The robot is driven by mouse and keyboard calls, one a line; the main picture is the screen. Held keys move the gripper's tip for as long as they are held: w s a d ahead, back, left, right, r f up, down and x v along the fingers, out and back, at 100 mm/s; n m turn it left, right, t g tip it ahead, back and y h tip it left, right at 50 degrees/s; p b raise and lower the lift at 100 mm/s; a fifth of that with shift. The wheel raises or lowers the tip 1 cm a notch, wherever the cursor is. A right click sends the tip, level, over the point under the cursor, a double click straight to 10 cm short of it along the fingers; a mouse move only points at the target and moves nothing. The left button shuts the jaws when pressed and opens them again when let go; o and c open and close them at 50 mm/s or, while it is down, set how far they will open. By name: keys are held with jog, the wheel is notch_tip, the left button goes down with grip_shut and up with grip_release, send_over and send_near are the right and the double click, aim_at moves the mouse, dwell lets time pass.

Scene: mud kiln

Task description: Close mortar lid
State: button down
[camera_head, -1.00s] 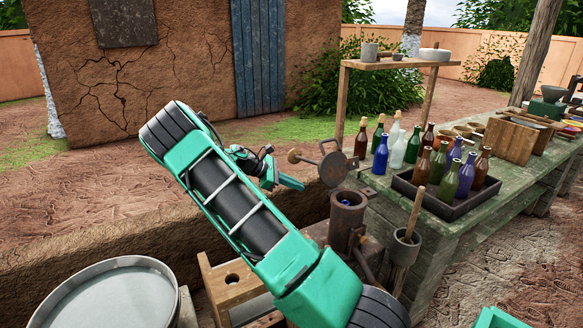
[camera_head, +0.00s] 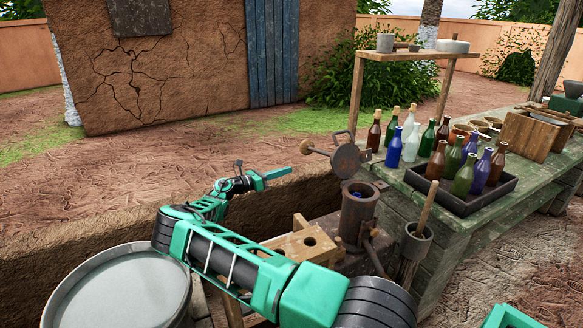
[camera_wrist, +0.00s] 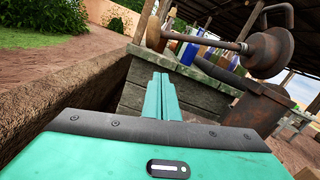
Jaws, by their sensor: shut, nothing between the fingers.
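The mortar (camera_head: 357,212) is a rusty brown metal cylinder on a stand, with something blue visible inside its open mouth. It also shows at the right in the wrist view (camera_wrist: 258,108). Its round lid (camera_head: 346,160) stands tilted up on the rim, with a loop handle on top and a rod with a knob sticking out to the left. In the wrist view the lid (camera_wrist: 268,52) is at the upper right. My gripper (camera_head: 291,171) is shut and empty, left of the lid and apart from it. Its fingers (camera_wrist: 160,97) point forward, left of the mortar.
A green bench (camera_head: 450,225) to the right carries a dark tray (camera_head: 463,200) of bottles. A bucket with a stick (camera_head: 416,240) stands right of the mortar. A wooden frame (camera_head: 306,242) is left of it, and a large round basin (camera_head: 120,290) is at front left.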

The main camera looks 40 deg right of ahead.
jog(key=s+d+r, duration=0.1)
jog(key=d+r, duration=0.3)
jog(key=d, duration=0.5)
jog(key=shift+s+d+r, duration=0.15)
jog(key=shift+d, duration=0.15)
